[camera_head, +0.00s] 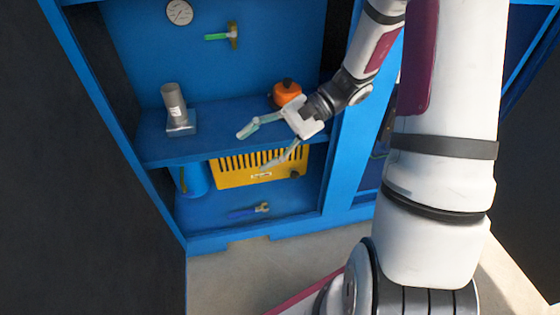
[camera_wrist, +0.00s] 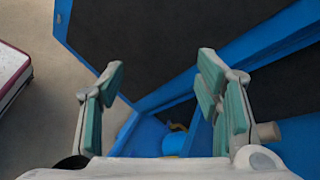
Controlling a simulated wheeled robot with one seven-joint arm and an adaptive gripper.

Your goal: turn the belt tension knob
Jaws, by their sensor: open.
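A black knob (camera_head: 295,174) sits at the lower right of a yellow slotted cover (camera_head: 230,170), below the blue shelf; no readable label confirms it as the belt tension knob. A second black knob (camera_head: 288,83) tops an orange body on the shelf. My gripper (camera_head: 258,149) is open and empty in front of the shelf edge, its lower finger overlapping the yellow cover in the head view. I cannot tell its distance from the cover. In the wrist view my gripper (camera_wrist: 162,78) shows both pads wide apart with nothing between them; neither black knob is recognisable there.
The blue shelf (camera_head: 220,140) bears a grey cylinder (camera_head: 174,100) at left. A green-handled valve (camera_head: 220,37) and a gauge (camera_head: 179,12) are on the back wall. A blue-handled valve (camera_head: 250,211) lies low. Dark side panels flank the bay; the floor in front is clear.

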